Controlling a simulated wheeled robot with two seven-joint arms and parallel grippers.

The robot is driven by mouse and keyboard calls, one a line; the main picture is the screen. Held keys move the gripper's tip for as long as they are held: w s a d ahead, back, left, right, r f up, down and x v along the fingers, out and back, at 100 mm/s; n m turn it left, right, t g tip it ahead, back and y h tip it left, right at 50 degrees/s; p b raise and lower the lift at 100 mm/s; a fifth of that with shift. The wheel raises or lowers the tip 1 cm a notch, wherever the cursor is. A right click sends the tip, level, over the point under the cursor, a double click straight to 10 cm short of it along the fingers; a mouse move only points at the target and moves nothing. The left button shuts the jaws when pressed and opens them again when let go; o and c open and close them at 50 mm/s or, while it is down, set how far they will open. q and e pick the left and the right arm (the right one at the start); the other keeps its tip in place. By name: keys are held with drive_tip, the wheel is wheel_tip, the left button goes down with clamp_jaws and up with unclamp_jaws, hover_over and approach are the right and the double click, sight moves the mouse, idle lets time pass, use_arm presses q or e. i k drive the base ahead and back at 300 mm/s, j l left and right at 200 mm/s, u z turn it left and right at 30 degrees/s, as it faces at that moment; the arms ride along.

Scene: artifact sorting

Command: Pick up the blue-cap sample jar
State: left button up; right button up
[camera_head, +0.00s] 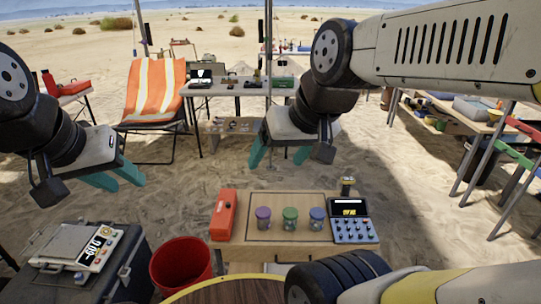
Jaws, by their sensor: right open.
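The blue-cap sample jar (317,221) stands upright on the small wooden table (253,243), at the right end of a row of three jars. The green-cap jar (289,221) is in the middle and the purple-cap jar (263,222) is at the left. My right gripper (279,160) is open and empty, with its teal fingers apart, held above and beyond the jars, touching none of them. My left gripper (130,184) is at the left, its teal fingers apart and empty, far from the jars.
A red-orange case (223,215) lies left of the jars. A blue keypad device (354,230) with a screen stands close to the blue-cap jar's right. A red bucket (181,265) and a weighing scale (76,246) are at the lower left. An orange striped chair (155,92) stands behind.

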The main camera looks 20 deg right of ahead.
sight(316, 225)
drive_tip(key=i+j+z, duration=0.6)
drive_tip(key=i, duration=0.15)
drive_tip(key=z, duration=1.65)
